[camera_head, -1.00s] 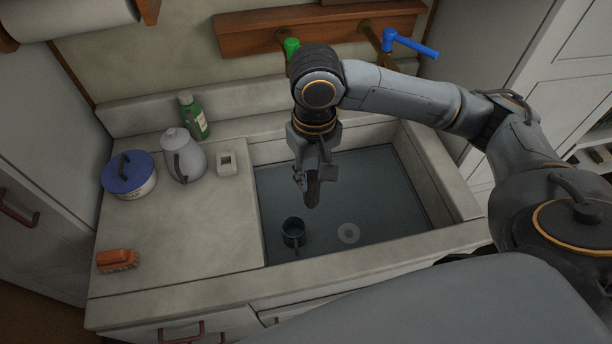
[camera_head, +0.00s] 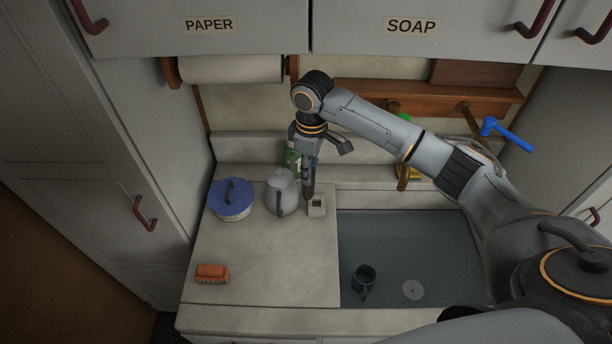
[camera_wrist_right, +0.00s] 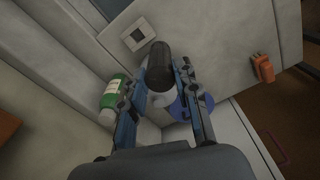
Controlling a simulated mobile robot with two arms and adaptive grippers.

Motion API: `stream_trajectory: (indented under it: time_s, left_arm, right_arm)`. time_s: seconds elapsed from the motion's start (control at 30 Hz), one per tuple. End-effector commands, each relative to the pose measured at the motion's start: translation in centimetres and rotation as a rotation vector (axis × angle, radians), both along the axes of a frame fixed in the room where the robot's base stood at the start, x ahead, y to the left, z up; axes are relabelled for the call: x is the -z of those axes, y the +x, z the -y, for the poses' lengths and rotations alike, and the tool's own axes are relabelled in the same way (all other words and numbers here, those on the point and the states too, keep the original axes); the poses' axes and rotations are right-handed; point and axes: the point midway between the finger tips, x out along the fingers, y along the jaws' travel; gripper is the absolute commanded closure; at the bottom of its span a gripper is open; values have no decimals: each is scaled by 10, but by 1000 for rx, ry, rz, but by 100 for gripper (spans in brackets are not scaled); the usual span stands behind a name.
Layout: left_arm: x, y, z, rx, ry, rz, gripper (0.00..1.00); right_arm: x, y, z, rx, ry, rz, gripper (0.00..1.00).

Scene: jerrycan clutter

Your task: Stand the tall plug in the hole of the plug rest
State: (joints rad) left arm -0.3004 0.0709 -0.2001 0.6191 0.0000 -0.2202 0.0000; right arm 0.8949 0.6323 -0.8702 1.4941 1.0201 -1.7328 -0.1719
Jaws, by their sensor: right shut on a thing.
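My right gripper (camera_head: 309,166) points down over the back of the counter, shut on the tall plug (camera_head: 309,188), a dark cylinder whose lower end hangs free of the fingers. The plug also shows between the blue-grey fingers in the right wrist view (camera_wrist_right: 159,64). The plug rest (camera_head: 316,209) is a small pale block with a square dark hole, just below the plug's tip in the head view. In the right wrist view the plug rest (camera_wrist_right: 128,42) lies beside the plug's end, its hole uncovered. The plug is apart from the hole; its exact height is unclear. My left gripper is not in view.
A grey jug (camera_head: 281,194) stands close left of the plug, with a blue-lidded pot (camera_head: 230,205) beyond it. A green bottle (camera_wrist_right: 116,91) stands behind. An orange brush (camera_head: 212,273) lies at the front. The sink holds a dark mug (camera_head: 364,277).

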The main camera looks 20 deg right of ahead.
Motion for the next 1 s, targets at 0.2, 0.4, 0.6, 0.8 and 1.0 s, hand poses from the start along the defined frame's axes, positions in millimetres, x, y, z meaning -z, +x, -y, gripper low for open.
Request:
stream_trajectory:
  time_s: [0.2,0.4,0.6,0.8,1.0]
  left_arm:
    - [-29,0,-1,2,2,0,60]
    - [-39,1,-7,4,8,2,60]
    - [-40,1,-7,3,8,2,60]
    - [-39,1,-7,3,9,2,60]
    - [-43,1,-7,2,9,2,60]
  right_arm:
    - [3,21,25,-196,-9,-5,100]
    - [12,28,39,-311,-15,-8,100]
    - [15,30,43,-345,-19,-9,100]
    - [16,30,43,-345,-19,-9,100]
    - [15,29,43,-350,-19,-9,100]
